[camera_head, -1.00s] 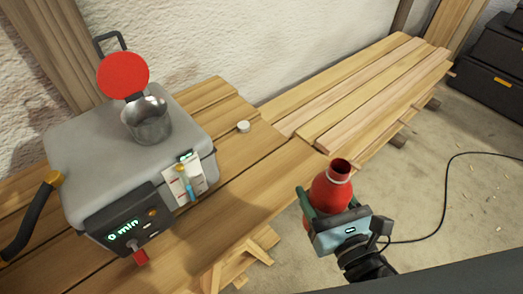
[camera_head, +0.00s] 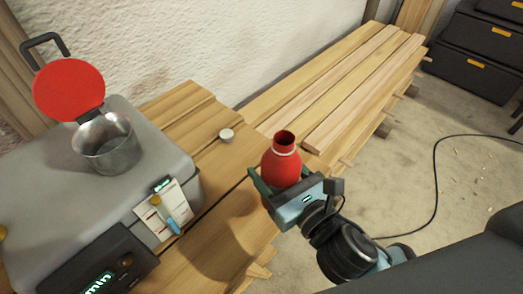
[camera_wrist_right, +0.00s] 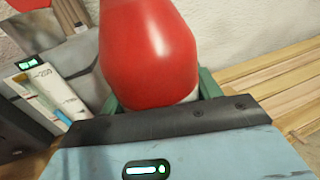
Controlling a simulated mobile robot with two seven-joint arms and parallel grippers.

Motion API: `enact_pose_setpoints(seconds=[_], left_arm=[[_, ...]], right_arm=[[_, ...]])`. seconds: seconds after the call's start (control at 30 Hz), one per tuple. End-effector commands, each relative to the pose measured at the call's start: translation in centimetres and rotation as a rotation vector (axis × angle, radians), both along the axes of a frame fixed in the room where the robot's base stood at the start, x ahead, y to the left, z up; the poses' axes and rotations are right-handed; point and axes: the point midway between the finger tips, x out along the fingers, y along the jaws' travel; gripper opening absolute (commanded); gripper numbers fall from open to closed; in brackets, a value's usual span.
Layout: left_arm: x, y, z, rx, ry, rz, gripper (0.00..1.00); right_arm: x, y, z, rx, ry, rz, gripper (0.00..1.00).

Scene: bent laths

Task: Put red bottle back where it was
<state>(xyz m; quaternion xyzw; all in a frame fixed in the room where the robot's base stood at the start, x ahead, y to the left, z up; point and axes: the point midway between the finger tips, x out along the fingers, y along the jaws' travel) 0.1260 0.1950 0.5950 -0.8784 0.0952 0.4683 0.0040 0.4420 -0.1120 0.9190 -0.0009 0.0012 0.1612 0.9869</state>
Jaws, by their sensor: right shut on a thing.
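The red bottle (camera_head: 282,165) is upright with its cap off, showing a dark open mouth. My right gripper (camera_head: 275,190) is shut around its body and holds it near the front edge of the wooden bench (camera_head: 226,178). In the right wrist view the bottle (camera_wrist_right: 150,50) fills the middle, between the green fingers. Whether its base touches the bench cannot be told. A small white cap (camera_head: 226,135) lies on the bench behind and left of the bottle. My left gripper is not in view.
A grey machine (camera_head: 40,170) with a metal cup (camera_head: 104,148), an open red lid (camera_head: 68,90) and a display stands at left. Planks (camera_head: 330,90) stretch to the back right. A black cable (camera_head: 436,190) lies on the floor.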

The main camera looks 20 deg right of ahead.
Motion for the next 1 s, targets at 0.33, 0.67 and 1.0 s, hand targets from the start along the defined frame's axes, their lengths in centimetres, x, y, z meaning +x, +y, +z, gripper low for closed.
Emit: enact_pose_setpoints(seconds=[0.33, 0.67, 1.0], left_arm=[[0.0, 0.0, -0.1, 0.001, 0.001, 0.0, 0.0], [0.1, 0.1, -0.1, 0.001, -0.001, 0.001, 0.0], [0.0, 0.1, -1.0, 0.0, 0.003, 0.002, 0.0]], right_arm=[[7.1, 0.3, -0.6, 0.002, -0.002, -0.001, 0.36], [8.4, 0.4, -0.8, 0.0, -0.001, 0.0, 0.36], [9.0, 0.4, -4.4, 0.003, 0.003, 0.0, 0.36]])
